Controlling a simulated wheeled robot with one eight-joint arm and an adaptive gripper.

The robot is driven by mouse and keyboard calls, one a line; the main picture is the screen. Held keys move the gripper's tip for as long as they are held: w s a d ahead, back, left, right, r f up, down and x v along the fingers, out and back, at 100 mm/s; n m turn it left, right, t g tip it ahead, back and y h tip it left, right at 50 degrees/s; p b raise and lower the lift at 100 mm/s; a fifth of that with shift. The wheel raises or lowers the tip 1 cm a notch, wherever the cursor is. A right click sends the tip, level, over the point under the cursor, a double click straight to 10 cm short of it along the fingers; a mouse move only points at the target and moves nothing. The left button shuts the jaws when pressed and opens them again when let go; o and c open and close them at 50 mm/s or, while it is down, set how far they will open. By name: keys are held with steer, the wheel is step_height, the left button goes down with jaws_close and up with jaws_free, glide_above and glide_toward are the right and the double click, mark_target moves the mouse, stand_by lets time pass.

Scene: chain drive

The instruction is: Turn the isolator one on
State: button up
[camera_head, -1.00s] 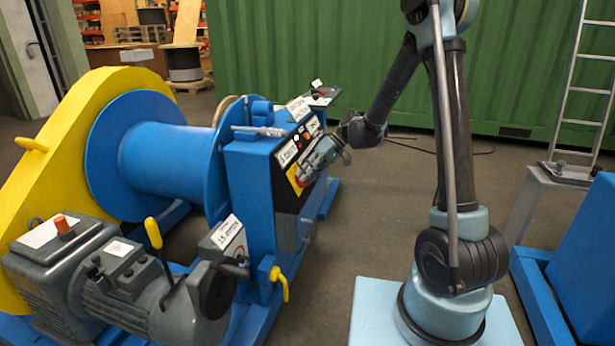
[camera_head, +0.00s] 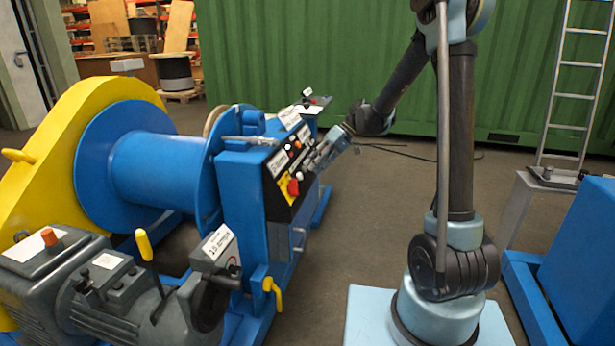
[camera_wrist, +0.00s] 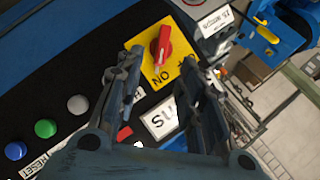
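The isolator is a red rotary knob (camera_wrist: 163,46) on a yellow plate (camera_wrist: 181,70) set in a black control panel. In the wrist view its handle lies roughly up and down, slightly tilted, its lower end towards letters reading "NO", probably an inverted "ON". In the head view the red knob (camera_head: 293,187) is uncovered at the panel's near end. My gripper (camera_wrist: 160,68) is open, its two fingers apart and empty, with the knob showing beyond and between the tips. In the head view my gripper (camera_head: 312,163) is just right of and above the knob, close to the panel.
Blue (camera_wrist: 15,150), green (camera_wrist: 45,128) and grey (camera_wrist: 77,104) buttons line the panel. A blue winch drum (camera_head: 155,170) and motor (camera_head: 140,300) stand left, with a yellow-handled lever (camera_head: 143,244). Open floor (camera_head: 365,220) lies right of the panel.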

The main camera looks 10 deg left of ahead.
steer(key=shift+v, duration=1.3)
steer(key=shift+d, duration=0.1)
steer(key=s+d+r+m+t+h, duration=0.2)
steer(key=s+d+m, duration=0.1)
steer(key=s+d, duration=0.5)
steer(key=s+d+r+m+t+h, duration=0.15)
steer(key=s+d, duration=0.35)
steer(key=d, duration=0.5)
steer(key=s+d+f+m+t+h, duration=0.1)
steer(key=s+d+f+m+h, duration=0.1)
steer(key=s+d, duration=0.5)
steer(key=s+d+f+m+t+h, duration=0.2)
steer(key=s+d+f+m, duration=0.2)
steer(key=s+d+f, duration=0.3)
steer(key=shift+s+d, duration=0.75)
steer(key=shift+s, duration=0.05)
steer(key=shift+h, duration=0.25)
